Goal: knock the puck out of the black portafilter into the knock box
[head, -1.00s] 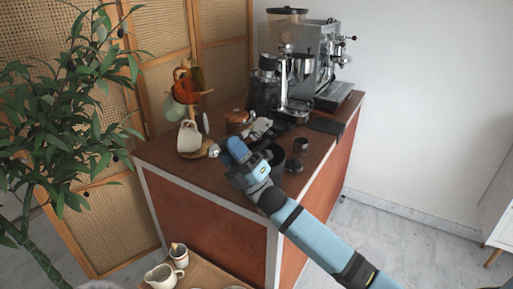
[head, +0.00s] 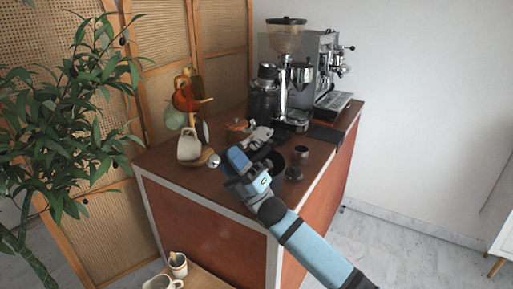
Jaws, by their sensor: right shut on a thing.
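My right gripper (head: 234,166) reaches in from the lower right over the near part of the cart top. It is shut, and its blue fingers and wrist cover most of what it holds, which appears to be the black portafilter. A small round silvery piece (head: 214,160) shows just left of the fingertips; I cannot tell whether it belongs to the portafilter. A dark round container (head: 277,159), likely the knock box, stands just behind my right wrist and is partly hidden by it. The puck cannot be seen. My left gripper is out of view.
A cream mug (head: 189,146) stands left of my gripper, near a cup tree (head: 187,96). The grinder (head: 284,60) and espresso machine (head: 326,70) stand at the back. Small dark and metal pieces (head: 301,152) sit right of the container. A plant (head: 65,130) fills the left.

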